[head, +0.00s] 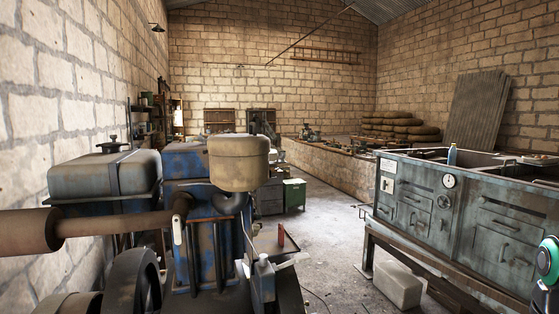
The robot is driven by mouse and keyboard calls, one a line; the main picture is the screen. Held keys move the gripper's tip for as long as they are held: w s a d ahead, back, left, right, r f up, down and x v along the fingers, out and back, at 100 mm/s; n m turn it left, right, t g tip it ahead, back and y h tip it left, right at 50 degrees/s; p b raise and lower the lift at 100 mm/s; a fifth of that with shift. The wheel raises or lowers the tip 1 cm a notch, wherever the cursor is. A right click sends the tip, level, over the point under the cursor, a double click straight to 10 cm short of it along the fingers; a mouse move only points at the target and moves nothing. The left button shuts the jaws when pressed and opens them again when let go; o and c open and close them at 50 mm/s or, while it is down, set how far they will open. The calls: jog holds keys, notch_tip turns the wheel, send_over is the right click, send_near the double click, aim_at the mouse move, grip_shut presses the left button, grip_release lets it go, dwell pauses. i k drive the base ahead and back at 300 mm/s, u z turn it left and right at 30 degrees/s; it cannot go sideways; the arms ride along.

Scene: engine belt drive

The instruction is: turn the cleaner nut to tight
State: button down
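The blue engine (205,245) stands in the left half of the head view, worn and rusty. A beige canister (239,165) that looks like its air cleaner sits on top, at the upper right of the engine. I cannot make out a nut on the canister from here, nor whether one is tight or loose. A grey tank (105,174) with a dark cap (113,145) is at the engine's left. My gripper is not in view; only a piece of my arm with a green-lit ring shows at the right edge, well apart from the engine.
A rusty exhaust pipe (95,226) sticks out to the left. A small red object (281,237) is beside the engine. A grey-green metal cabinet unit (465,215) stands at right, with a pale block (398,287) below. Open floor (335,230) lies between them.

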aim_at(281, 158)
jog(key=k, duration=1.25)
jog(key=u, duration=0.55)
jog(key=i, duration=1.6)
jog(key=z, duration=0.45)
